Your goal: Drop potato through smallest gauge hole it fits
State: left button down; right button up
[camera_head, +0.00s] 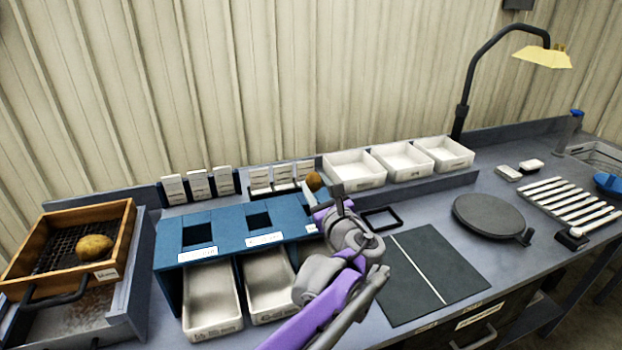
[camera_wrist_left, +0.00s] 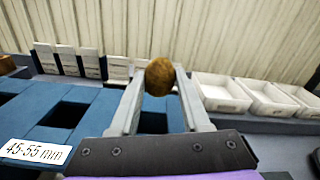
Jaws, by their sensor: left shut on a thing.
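My left gripper (camera_head: 318,190) is shut on a small brown potato (camera_head: 314,181). The potato also shows between the fingertips in the left wrist view (camera_wrist_left: 159,77). It is held above the right end of the blue gauge stand (camera_head: 226,226). The stand has a left square hole (camera_head: 197,232) and a middle square hole (camera_head: 258,218). In the left wrist view, a label reading 45-55 mm (camera_wrist_left: 35,151) sits by one hole (camera_wrist_left: 65,113), and another dark opening (camera_wrist_left: 153,122) shows between my fingers. My right gripper is not in view.
A wooden-framed mesh tray (camera_head: 68,213) at the left holds another potato (camera_head: 95,247). Pale bins (camera_head: 213,300) stand under the gauge stand. White trays (camera_head: 354,169) and upright cards line the back. A dark mat (camera_head: 433,272) and round plate (camera_head: 492,217) lie right.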

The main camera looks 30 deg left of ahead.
pick_arm(q)
jog(key=shift+s+d+f+b, duration=0.15)
jog(key=shift+f+b, duration=0.25)
jog(key=shift+f, duration=0.05)
jog(key=shift+f+b, duration=1.9)
jog(key=shift+f, duration=0.8)
jog(key=shift+c, duration=1.5)
grip_release()
jog(key=shift+f, duration=0.1)
